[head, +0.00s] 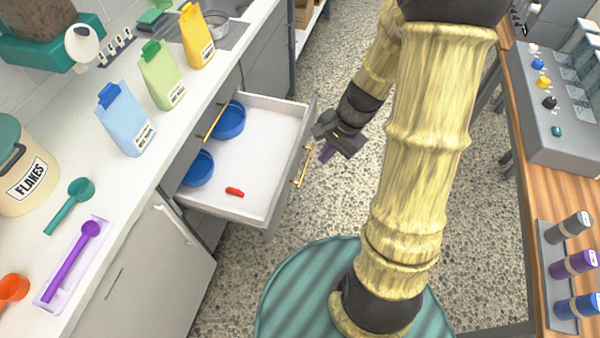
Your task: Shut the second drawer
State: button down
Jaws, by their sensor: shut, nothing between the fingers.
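One grey drawer (265,150) with a white inside stands pulled out from the counter. It sits below a closed drawer front with a gold handle (215,122). The open drawer has its own gold handle (304,166) on its front. Inside it lie two blue bowls (229,124) near the back and a small red object (235,192). My gripper (326,153) is shut and empty, just outside the drawer front near the handle. I cannot tell whether it touches the front.
The counter holds a flakes canister (28,172), a blue carton (122,120), other cartons and scoops. A wooden bench (560,190) with a grey device and several bottles stands at right.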

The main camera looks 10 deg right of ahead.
jog(key=w+d+f+m+t+y+b, duration=0.2)
jog(key=f+m, duration=0.4)
jog(key=f, duration=0.3)
jog(key=w+d+f+m+t+y+b, duration=0.2)
jog(key=w+d+f+m+b, duration=0.3)
jog(key=f, duration=0.4)
jog(key=shift+w+m+y+b, duration=0.3)
jog(key=shift+w+m+b, duration=0.5)
jog(key=shift+w+m, duration=0.25)
jog(key=shift+a, duration=0.1)
send_near(292, 166)
notch_tip(292, 166, down, 3)
jog(key=a, duration=0.2)
jog(key=w+a, duration=0.1)
jog(key=shift+w+a+f+b, duration=0.15)
jog(key=shift+a+f+b, duration=0.05)
jog(key=shift+f+b, duration=0.1)
jog(key=shift+w+a, duration=0.25)
jog(key=shift+a, duration=0.1)
